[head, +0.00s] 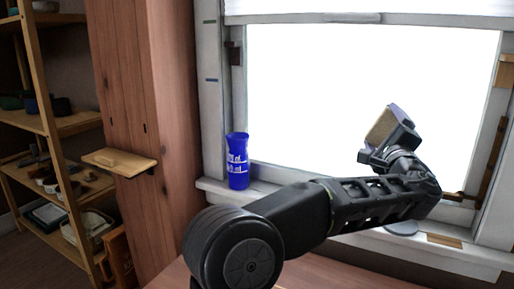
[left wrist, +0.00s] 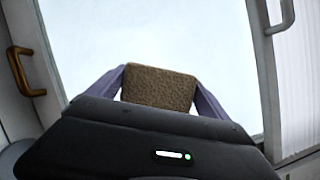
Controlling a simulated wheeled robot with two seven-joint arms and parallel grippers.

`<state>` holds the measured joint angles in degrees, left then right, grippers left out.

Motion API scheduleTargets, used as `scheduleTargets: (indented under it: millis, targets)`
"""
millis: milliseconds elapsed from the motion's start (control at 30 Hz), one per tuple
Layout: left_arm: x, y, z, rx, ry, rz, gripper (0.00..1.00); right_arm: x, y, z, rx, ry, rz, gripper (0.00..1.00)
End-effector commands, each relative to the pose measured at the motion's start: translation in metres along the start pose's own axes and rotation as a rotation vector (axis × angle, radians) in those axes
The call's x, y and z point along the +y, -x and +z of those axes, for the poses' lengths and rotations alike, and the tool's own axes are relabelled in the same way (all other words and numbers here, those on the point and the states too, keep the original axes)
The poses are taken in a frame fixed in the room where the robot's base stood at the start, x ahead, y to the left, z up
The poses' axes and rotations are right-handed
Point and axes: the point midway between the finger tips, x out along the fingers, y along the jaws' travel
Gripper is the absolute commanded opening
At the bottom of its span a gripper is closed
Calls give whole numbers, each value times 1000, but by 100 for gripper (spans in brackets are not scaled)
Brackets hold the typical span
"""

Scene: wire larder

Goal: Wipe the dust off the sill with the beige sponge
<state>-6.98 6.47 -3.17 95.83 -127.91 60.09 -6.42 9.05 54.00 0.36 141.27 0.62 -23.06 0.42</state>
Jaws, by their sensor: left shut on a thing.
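My left gripper (head: 391,119) is raised in front of the bright window, above the sill. It is shut on the beige sponge (head: 381,126). In the left wrist view the sponge (left wrist: 159,87) looks brown and speckled, held between the two purple-grey fingers (left wrist: 159,92). The white sill (head: 380,243) runs along the bottom of the window, and my left arm hides much of it. No dust can be made out on the part that shows. My right gripper is in neither view.
A blue cup (head: 237,161) stands at the left end of the sill. A grey round thing (head: 401,228) and a flat brown piece (head: 444,240) lie on the sill at right. A small wooden shelf (head: 119,161) and a wooden rack (head: 50,130) are at left.

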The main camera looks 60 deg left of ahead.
Motion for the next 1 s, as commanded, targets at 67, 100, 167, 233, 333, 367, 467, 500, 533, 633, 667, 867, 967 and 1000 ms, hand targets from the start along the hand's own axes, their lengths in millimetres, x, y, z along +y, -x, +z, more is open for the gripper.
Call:
scheduleTargets:
  millis: [67, 100, 167, 233, 333, 367, 467, 500, 533, 633, 667, 867, 967, 1000]
  targets:
    - [1, 0, 0, 0, 0, 0, 58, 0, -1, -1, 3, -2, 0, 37]
    - [1, 0, -1, 0, 0, 0, 58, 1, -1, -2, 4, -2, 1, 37]
    - [1, 1, -2, 2, 0, -1, 58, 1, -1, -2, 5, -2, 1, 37]
    - [3, 3, -8, 9, 0, -3, 58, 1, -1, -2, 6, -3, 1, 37]
    - [8, 8, -23, 25, 0, -9, 58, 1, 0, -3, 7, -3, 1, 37]
    - [9, 10, -29, 32, 1, -13, 58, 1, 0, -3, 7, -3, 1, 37]
    - [17, 21, -57, 62, 5, -25, 58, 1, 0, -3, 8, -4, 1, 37]
    - [21, 27, -71, 76, 7, -32, 58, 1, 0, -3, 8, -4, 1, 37]
    - [24, 33, -82, 89, 9, -37, 58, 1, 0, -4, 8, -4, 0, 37]
    - [37, 55, -122, 132, 16, -57, 58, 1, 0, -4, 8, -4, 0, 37]
    - [41, 63, -135, 145, 18, -63, 58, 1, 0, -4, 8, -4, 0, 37]
    - [69, 125, -212, 232, 33, -106, 58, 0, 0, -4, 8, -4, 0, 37]
    - [83, 161, -244, 274, 40, -127, 58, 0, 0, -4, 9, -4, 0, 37]
    - [90, 177, -256, 292, 43, -135, 58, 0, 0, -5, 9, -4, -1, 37]
